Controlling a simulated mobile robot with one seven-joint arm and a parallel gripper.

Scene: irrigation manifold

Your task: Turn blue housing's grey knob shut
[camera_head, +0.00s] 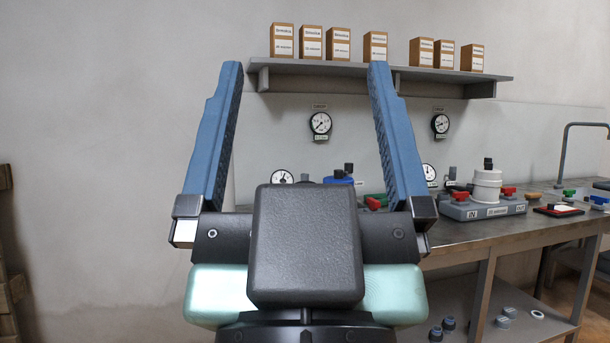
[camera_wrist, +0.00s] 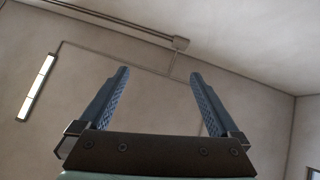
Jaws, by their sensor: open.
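My gripper (camera_head: 306,85) stands large in front of the head camera with its two blue fingers spread wide, open and empty. In the wrist view my gripper (camera_wrist: 160,75) also shows open, pointing up at bare wall and ceiling. A blue housing (camera_head: 340,180) shows only in part between the fingers, on the bench behind my gripper. A dark cap stands above it. I cannot make out a grey knob on it; my gripper hides most of that area. My gripper is in front of the bench and touches nothing there.
The bench (camera_head: 490,232) runs to the right, with a white housing (camera_head: 486,187) on a grey base and red-handled valves. A shelf (camera_head: 390,71) with several boxes hangs above, with gauges (camera_head: 320,123) on the wall. The wall at left is clear.

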